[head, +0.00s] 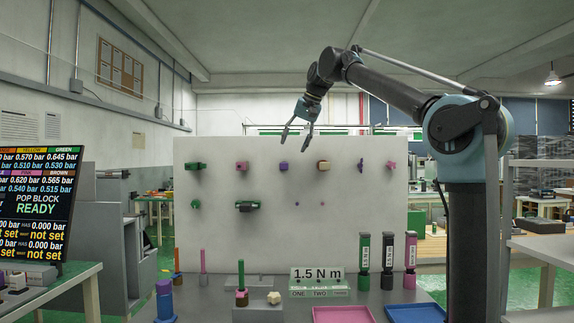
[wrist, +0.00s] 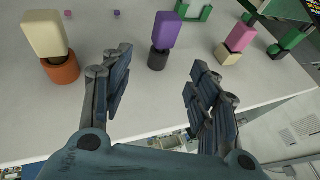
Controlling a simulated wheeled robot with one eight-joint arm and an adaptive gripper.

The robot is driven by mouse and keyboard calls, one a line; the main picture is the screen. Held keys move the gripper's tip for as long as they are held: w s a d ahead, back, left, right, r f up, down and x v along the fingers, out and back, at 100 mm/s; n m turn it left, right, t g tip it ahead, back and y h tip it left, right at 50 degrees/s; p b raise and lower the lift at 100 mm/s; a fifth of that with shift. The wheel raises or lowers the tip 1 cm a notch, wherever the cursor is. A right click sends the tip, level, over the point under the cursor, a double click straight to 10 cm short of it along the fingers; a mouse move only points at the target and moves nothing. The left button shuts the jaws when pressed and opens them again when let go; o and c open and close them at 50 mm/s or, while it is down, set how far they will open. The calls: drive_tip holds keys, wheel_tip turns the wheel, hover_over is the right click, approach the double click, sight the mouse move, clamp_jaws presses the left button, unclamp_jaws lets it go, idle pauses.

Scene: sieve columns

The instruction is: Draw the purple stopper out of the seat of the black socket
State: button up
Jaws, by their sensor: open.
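The purple stopper (wrist: 167,30) sits in the black socket (wrist: 158,58), which stands out from the white panel. In the head view the purple stopper (head: 283,165) is small, in the panel's upper row. My gripper (wrist: 161,68) is open and empty. In the wrist view the stopper and socket show between and beyond the two fingers, and no finger appears to touch them. In the head view my gripper (head: 298,144) hangs near the panel's top edge, just above the stopper in the picture. The seat inside the socket is hidden.
A cream stopper (wrist: 45,33) in an orange socket (wrist: 61,70) and a pink stopper (wrist: 241,36) in a cream socket (wrist: 228,54) flank it. Green fixtures (head: 249,206) sit on the white panel (head: 340,235). Pink tray (head: 342,315) and blue tray (head: 415,313) lie below.

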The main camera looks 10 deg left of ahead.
sight(284, 166)
drive_tip(key=x, duration=0.9)
drive_tip(key=c, duration=1.3)
